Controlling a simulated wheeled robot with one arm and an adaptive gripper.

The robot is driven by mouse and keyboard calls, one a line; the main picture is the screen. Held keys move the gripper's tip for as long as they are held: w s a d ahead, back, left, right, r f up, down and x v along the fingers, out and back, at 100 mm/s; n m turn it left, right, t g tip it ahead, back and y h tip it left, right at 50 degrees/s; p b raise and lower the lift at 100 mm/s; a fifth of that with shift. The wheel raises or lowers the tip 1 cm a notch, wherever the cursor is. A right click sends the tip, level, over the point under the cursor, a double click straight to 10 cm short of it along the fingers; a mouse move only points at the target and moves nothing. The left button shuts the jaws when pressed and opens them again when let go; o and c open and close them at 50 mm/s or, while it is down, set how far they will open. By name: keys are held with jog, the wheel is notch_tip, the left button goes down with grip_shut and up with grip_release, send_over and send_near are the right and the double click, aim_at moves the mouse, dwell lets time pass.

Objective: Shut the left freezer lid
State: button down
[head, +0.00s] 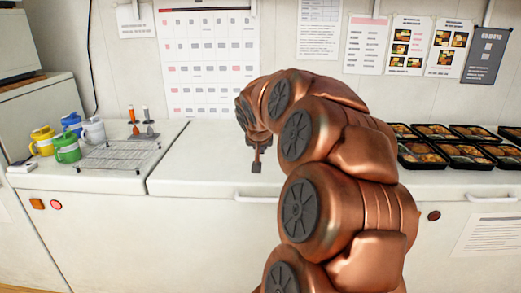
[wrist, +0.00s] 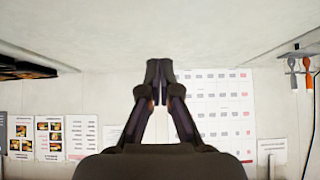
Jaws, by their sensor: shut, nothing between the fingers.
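The left freezer lid (head: 200,157) is a wide white flat panel in the middle left of the head view. It lies level with the surfaces beside it and looks down flat on its chest. A pale handle (head: 256,199) is at its front edge, partly hidden by my arm. My gripper (head: 256,168) is shut and empty and points down over the lid near its front. I cannot tell whether it touches the lid. In the wrist view, which is upside down, my gripper (wrist: 158,72) has its fingertips together, with the white lid surface (wrist: 150,28) above them in the picture.
A wire rack (head: 115,155), coloured mugs (head: 67,146) and tools stand on the white top at left. Several filled bento trays (head: 432,155) cover the top at right. A wall with a calendar (head: 207,60) and posters closes off the back.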

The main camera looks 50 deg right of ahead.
jog(key=h+b, duration=0.1)
jog(key=b, duration=0.8)
send_over(260, 199)
notch_tip(260, 199, down, 8)
jog(key=f, duration=0.1)
jog(key=shift+t+h, duration=0.7)
jog(key=shift+t, duration=0.1)
jog(key=f+b, duration=0.2)
jog(key=b, duration=0.1)
jog(key=a+f+b, duration=0.1)
jog(key=f+b, duration=0.2)
jog(key=s+f+b, duration=0.1)
jog(key=f+b, duration=0.2)
jog(key=shift+a+b, duration=0.2)
jog(key=shift+b, duration=0.15)
jog(key=shift+s+a+f+b, duration=0.15)
jog(key=shift+s+f+b, duration=0.1)
jog(key=shift+f+b, duration=0.35)
jog(key=shift+f, duration=0.1)
jog(key=s+a+r+p, duration=0.3)
jog(key=s+a+r, duration=0.2)
jog(key=r, duration=0.5)
jog(key=shift+a+r, duration=0.35)
jog(key=shift+a, duration=0.95)
jog(key=shift+p, duration=0.3)
